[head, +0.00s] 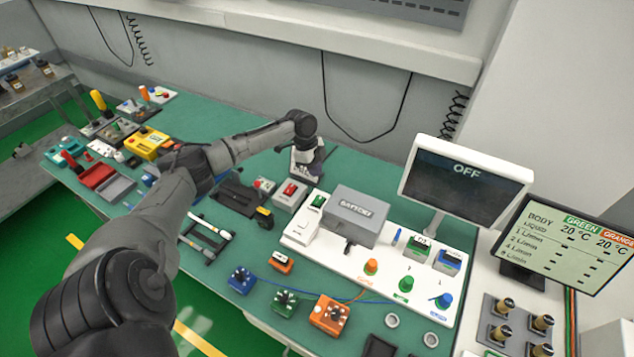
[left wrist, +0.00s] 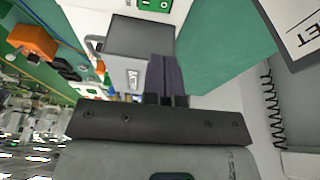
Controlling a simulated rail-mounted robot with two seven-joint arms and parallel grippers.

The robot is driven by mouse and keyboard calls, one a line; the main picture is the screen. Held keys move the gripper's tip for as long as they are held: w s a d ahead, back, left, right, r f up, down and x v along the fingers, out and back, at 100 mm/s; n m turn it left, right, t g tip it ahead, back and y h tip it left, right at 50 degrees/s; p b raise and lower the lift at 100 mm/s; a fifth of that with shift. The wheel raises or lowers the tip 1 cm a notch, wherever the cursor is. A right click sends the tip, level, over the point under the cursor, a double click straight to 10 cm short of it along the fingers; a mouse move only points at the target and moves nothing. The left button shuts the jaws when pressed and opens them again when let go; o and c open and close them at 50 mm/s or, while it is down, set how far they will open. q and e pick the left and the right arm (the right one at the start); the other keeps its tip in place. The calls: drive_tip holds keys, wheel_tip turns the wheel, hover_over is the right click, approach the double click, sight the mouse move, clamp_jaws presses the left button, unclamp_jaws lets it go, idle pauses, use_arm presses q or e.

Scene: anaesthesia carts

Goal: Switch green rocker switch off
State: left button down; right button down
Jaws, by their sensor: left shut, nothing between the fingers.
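The green rocker switch (head: 318,201) sits on the back left corner of a white panel (head: 296,238), beside a grey box. It also shows at the top edge of the left wrist view (left wrist: 152,4), partly cut off. My left gripper (head: 304,170) is above the back edge of the bench, behind and a little left of the switch, and apart from it. In the left wrist view its dark fingers (left wrist: 165,75) are together and empty, with the grey box behind them. My right gripper is in neither view. The monitor (head: 466,182) reads OFF.
The grey box (head: 357,216) stands right of the green switch. A red rocker switch (head: 290,190) on a light box is at its left. Coloured knobs and cables lie in front. Bare green bench top (head: 350,172) shows behind the panel.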

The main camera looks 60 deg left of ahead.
use_arm(q)
drive_tip(key=shift+w+v, duration=0.15)
drive_tip(key=shift+v, duration=0.75)
drive_tip(key=shift+w+v, duration=0.1)
drive_tip(key=shift+v, duration=0.8)
drive_tip(key=shift+w+a, duration=0.1)
drive_tip(key=shift+a, duration=0.05)
